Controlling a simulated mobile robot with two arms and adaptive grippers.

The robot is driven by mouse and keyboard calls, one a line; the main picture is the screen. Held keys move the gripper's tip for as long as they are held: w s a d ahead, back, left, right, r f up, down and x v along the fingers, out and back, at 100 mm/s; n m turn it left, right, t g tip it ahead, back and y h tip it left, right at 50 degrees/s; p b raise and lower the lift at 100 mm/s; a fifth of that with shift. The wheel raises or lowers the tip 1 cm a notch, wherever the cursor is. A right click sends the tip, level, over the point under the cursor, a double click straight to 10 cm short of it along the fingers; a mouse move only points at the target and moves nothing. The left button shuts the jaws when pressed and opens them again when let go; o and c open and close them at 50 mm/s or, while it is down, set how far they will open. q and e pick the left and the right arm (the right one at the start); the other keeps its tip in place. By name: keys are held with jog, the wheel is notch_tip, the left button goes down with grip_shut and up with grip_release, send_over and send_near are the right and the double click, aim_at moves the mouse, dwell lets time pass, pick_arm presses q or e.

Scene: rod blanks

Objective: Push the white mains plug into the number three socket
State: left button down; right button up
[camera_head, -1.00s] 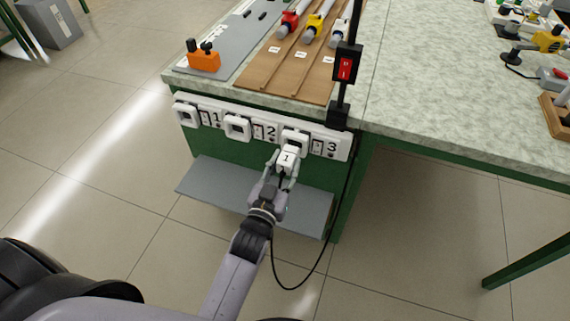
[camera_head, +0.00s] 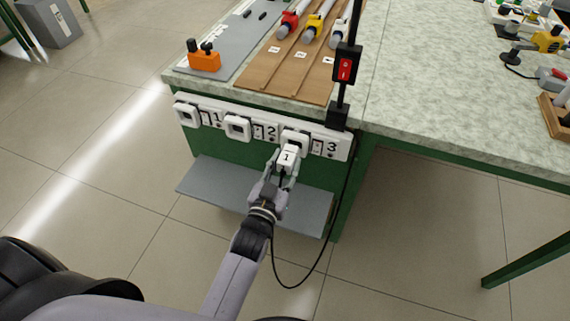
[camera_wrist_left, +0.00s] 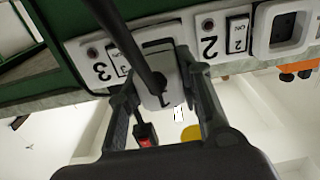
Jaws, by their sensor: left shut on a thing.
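The white mains plug (camera_head: 287,159) bears a "1" and trails a black cable. My left gripper (camera_head: 284,165) is shut on it, one finger on each side, directly in front of the number three socket (camera_head: 294,138). In the left wrist view the plug (camera_wrist_left: 160,92) sits between the fingers, and the cable crosses the picture in front of it. The number three socket (camera_wrist_left: 158,45) shows behind the plug, lined up with it, its opening mostly hidden. I cannot tell whether the pins are in the socket. My right gripper is not in view.
The white socket strip (camera_head: 252,132) also holds the empty number one socket (camera_head: 186,115) and number two socket (camera_head: 237,127). A grey shelf (camera_head: 215,190) juts out below. A black post with a red switch (camera_head: 345,68) stands above, at the bench edge.

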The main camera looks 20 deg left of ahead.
aim_at(289, 156)
pick_arm(q)
jog(key=shift+w, duration=0.9)
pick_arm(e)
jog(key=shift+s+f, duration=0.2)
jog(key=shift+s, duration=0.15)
pick_arm(q)
jog(key=shift+w+r, duration=0.1)
jog(key=shift+w, duration=0.5)
jog(key=c, duration=1.1)
grip_release()
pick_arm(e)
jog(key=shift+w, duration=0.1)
pick_arm(q)
jog(key=shift+o, duration=0.2)
jog(key=s, duration=0.7)
jog(key=shift+s+a, duration=0.1)
jog(key=shift+s, duration=0.1)
